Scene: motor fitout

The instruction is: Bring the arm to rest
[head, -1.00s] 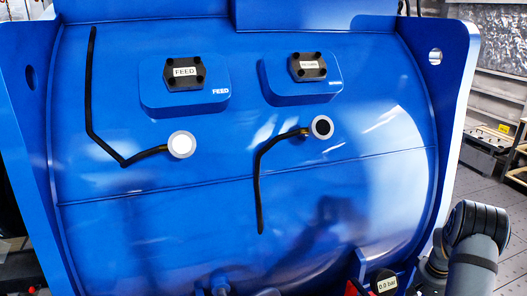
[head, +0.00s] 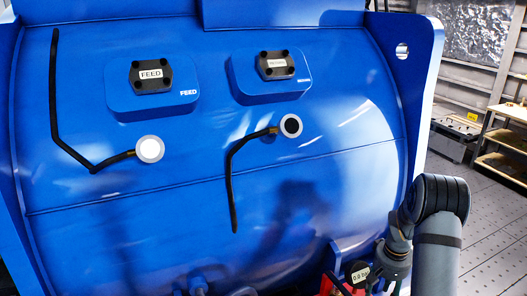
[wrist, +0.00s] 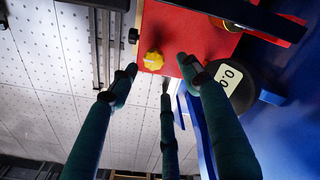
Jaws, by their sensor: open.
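My arm (head: 438,205) shows at the lower right of the head view, bent in front of the right edge of the blue housing (head: 300,225). My gripper (wrist: 158,78) is in the wrist view, with its dark green fingers spread apart and nothing between them. Past the fingertips are a yellow knob (wrist: 153,61) on a red panel (wrist: 190,28) and a round gauge (wrist: 228,88), close beside the right finger. Whether that finger touches the gauge I cannot tell. In the head view the gauge (head: 358,273) reads 0.0 bar.
The housing carries a FEED terminal block (head: 151,74) and a second block (head: 275,66), with a black cable (head: 68,148) and another cable (head: 232,180) below them. A wooden shelf (head: 505,140) stands at the right. Perforated floor (head: 490,215) is clear there.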

